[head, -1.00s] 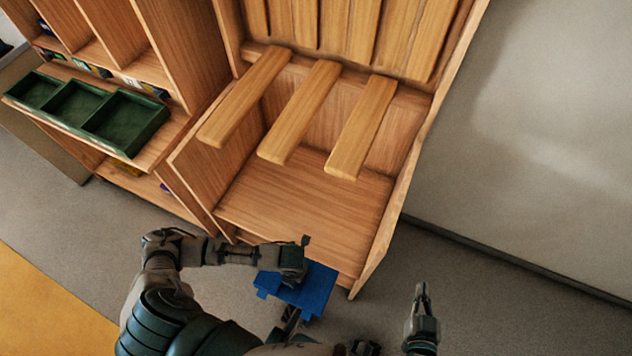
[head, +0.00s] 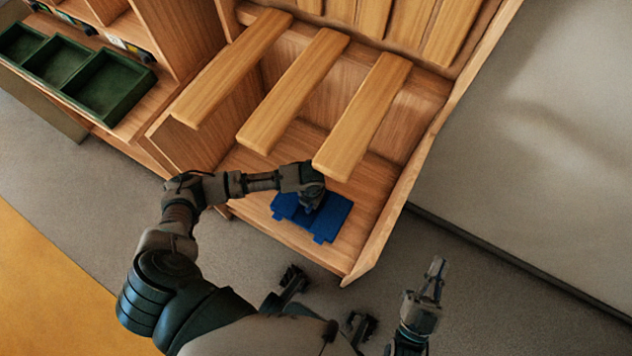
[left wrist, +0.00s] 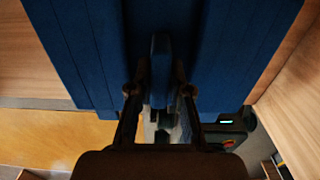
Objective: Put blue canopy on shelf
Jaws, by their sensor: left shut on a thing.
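The blue canopy (head: 325,218) is a flat blue piece with notched edges, over the bottom board of the wooden shelf (head: 273,219). My left gripper (head: 312,205) is shut on it from above. In the left wrist view, the fingers (left wrist: 160,90) close on an upright blue tab of the canopy (left wrist: 225,50), which fills the upper middle. I cannot tell whether the canopy touches the board or hangs just above it. My right gripper (head: 435,278) is empty, low at the right, outside the shelf; its fingers look close together, and their gap is unclear.
Several wooden slats (head: 362,117) jut out above the bottom board, close over my left wrist. The shelf's right side panel (head: 395,220) bounds the board. A green compartment tray (head: 108,88) sits on the unit at the left. Grey floor lies in front.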

